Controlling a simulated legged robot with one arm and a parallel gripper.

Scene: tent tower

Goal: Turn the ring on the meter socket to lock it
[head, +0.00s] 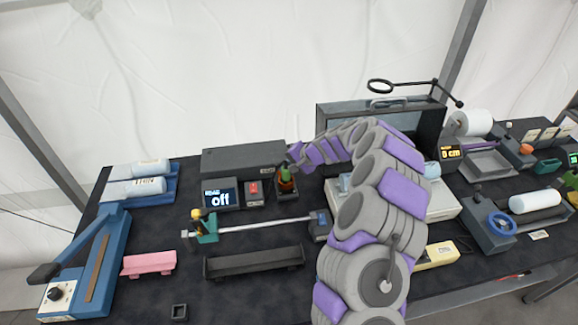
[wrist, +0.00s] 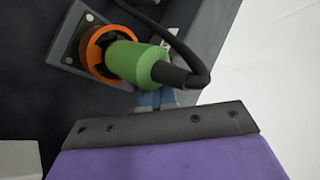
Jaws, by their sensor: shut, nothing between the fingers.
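The meter socket has a square dark plate (wrist: 70,28) with an orange ring (wrist: 94,48). A green plug (wrist: 124,60) with a black cable sits in the ring. In the head view the green plug (head: 286,174) stands upright at the socket, with the orange ring (head: 286,186) low around it. My gripper (head: 291,154) is just above and beside the plug. In the wrist view my gripper (wrist: 156,100) shows only in part, below the plug and cable, apart from the ring; it is shut and empty. The ring's far side is hidden by the plug.
A metal rod (head: 262,227) on a stand lies in front. A black tray (head: 254,262) is nearer. My arm hides the table's middle right.

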